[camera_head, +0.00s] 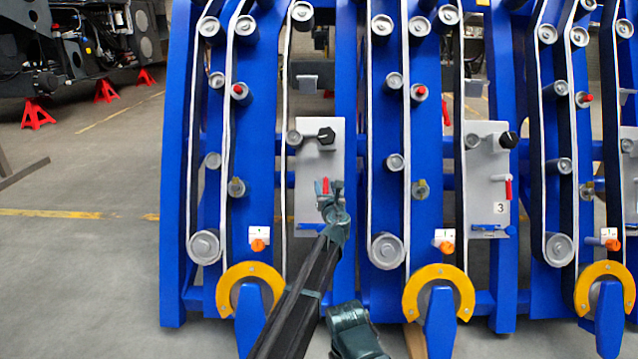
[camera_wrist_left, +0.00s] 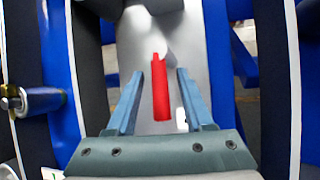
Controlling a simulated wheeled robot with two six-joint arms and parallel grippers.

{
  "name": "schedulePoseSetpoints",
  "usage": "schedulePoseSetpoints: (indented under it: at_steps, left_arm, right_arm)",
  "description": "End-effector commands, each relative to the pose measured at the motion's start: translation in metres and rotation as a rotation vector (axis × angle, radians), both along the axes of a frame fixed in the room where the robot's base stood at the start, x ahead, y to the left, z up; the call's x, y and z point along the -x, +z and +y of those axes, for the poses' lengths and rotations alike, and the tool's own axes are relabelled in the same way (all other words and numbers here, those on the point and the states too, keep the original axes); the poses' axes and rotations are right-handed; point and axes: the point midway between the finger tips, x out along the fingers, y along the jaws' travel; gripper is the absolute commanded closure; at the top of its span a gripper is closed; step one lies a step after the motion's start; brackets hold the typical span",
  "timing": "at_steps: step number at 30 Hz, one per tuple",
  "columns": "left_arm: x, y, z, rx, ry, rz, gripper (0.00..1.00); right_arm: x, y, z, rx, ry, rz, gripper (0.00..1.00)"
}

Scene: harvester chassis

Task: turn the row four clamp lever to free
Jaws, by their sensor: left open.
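A red clamp lever (camera_head: 325,185) is on a grey panel (camera_head: 308,160) in the head view. It also shows in the left wrist view as a red upright bar (camera_wrist_left: 160,90). My left gripper (camera_head: 330,187) is in front of the lower part of this panel. In the left wrist view my left gripper (camera_wrist_left: 160,95) is open, one finger on each side of the lever, with gaps between the lever and both fingers. No row number shows on this panel; its lower part is partly behind my gripper. My right gripper is not in view.
A black knob (camera_head: 326,136) sits above the lever. A panel marked 3 (camera_head: 488,190) to the right has its own red lever (camera_head: 508,188). Blue uprights, belts and rollers flank the panel. An orange knob (camera_head: 258,245) is low to the left. Open floor (camera_head: 80,260) lies left.

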Motion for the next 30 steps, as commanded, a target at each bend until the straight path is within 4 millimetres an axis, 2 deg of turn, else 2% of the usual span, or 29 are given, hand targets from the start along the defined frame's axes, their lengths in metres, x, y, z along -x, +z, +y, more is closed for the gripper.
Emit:
schedulePoseSetpoints:
  at_steps: [1,4,14,21,23,30]
  left_arm:
    - [-0.01,0.0,-0.002,0.0,-0.001,0.0,0.48]
    - [-0.018,0.0,-0.003,0.0,-0.002,0.0,0.48]
    - [-0.021,0.0,-0.004,0.0,-0.003,0.0,0.48]
    - [-0.02,0.0,-0.004,0.0,-0.003,0.0,0.91]
    - [-0.02,0.0,-0.004,0.0,-0.003,0.0,1.0]
    - [-0.02,0.0,-0.004,0.0,-0.003,0.0,1.0]
  right_arm:
    - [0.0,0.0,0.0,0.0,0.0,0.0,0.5]
    - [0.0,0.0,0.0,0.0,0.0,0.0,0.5]
    - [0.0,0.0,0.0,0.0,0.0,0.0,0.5]
    - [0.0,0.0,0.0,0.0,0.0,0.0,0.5]
    - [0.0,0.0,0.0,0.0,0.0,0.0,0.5]
    - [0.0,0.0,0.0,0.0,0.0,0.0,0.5]
